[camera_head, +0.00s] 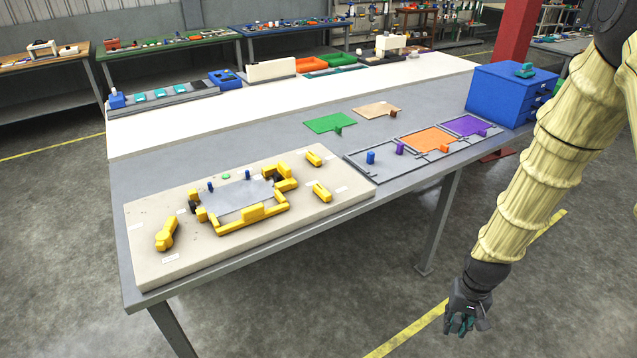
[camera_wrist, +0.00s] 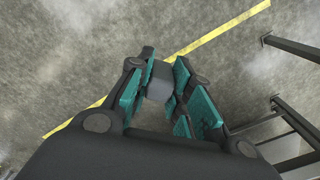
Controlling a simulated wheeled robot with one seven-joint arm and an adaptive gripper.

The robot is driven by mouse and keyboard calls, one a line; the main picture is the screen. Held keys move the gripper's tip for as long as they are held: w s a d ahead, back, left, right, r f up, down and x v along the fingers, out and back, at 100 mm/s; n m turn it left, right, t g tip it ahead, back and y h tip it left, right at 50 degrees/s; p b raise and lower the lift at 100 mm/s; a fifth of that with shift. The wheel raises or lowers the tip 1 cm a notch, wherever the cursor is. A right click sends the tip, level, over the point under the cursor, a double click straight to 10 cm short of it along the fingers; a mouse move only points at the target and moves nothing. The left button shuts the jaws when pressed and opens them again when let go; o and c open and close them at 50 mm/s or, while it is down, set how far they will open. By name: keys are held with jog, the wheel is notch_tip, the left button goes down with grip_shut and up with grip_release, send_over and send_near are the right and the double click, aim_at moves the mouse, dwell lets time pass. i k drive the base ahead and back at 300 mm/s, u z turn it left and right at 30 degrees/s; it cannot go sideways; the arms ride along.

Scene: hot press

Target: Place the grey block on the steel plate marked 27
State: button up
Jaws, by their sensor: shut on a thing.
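My gripper (camera_head: 463,320) hangs over the floor at the lower right, off the right-hand edge of the workbench. In the wrist view its teal-padded fingers (camera_wrist: 160,97) are shut on a grey block (camera_wrist: 161,78), held between the pads above the floor. In the head view the block cannot be made out. A flat grey steel-looking plate (camera_head: 238,202) lies among yellow clamps on the beige board at the left of the bench. No number can be read on it. My gripper is far from it.
Green (camera_head: 330,123) and tan (camera_head: 377,110) plates lie on the bench. Orange (camera_head: 428,140) and purple (camera_head: 466,125) plates lie in a grey frame near its front edge. A blue cabinet (camera_head: 500,96) stands at the right. Yellow clamps (camera_head: 249,219) ring the grey plate. Bench legs (camera_wrist: 298,125) show beside my gripper.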

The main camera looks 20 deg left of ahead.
aim_at(236, 194)
jog(key=z, duration=1.25)
jog(key=i, duration=2.25)
jog(key=u, duration=3.95)
